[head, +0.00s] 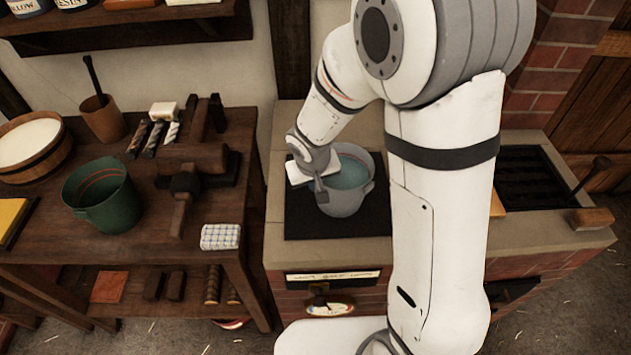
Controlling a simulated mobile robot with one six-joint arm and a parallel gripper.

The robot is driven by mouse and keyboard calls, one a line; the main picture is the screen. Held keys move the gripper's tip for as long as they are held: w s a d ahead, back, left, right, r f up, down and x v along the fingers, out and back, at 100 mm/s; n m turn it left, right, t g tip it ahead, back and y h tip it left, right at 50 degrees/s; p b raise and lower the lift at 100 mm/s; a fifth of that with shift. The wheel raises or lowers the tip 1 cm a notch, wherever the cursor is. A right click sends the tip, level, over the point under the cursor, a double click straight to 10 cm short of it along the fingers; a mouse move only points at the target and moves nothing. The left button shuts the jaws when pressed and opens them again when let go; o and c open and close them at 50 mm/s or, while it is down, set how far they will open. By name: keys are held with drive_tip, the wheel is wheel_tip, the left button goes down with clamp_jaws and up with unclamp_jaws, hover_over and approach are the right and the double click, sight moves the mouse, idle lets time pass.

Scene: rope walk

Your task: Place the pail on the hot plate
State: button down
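A grey pail (346,205) with blue-green liquid inside shows over the black hot plate (300,225) on the brick stove. It looks upright and within the plate's outline. I cannot tell whether its base touches the plate. My gripper (320,188) is at the pail's left rim, with a grey finger in front of the pail's wall. The fingers are small and partly hidden, so I cannot tell whether they are shut on the rim. My arm hides the right edge of the plate.
A wooden bench at left holds a dark green bucket (101,196), a wooden tub (36,145), a brown pot (102,119) and a checked cloth (220,237). A black grate (537,178) and a wooden-handled tool (591,218) are at right.

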drive_tip(key=c, duration=2.1)
unclamp_jaws()
drive_tip(key=shift+f, duration=0.1)
drive_tip(key=o, duration=0.5)
drive_tip(key=shift+r, duration=0.6)
drive_tip(key=d+v, duration=0.1)
drive_tip(key=v, duration=0.9)
drive_tip(key=s+d+r+m, duration=0.1)
drive_tip(key=s+d+r, duration=0.2)
drive_tip(key=s+d, duration=0.3)
drive_tip(key=s+d+r+m, duration=0.2)
drive_tip(key=s+d+r, duration=0.2)
drive_tip(key=s+d, duration=0.3)
drive_tip(key=shift+s+y, duration=0.3)
drive_tip(key=shift+s, duration=0.4)
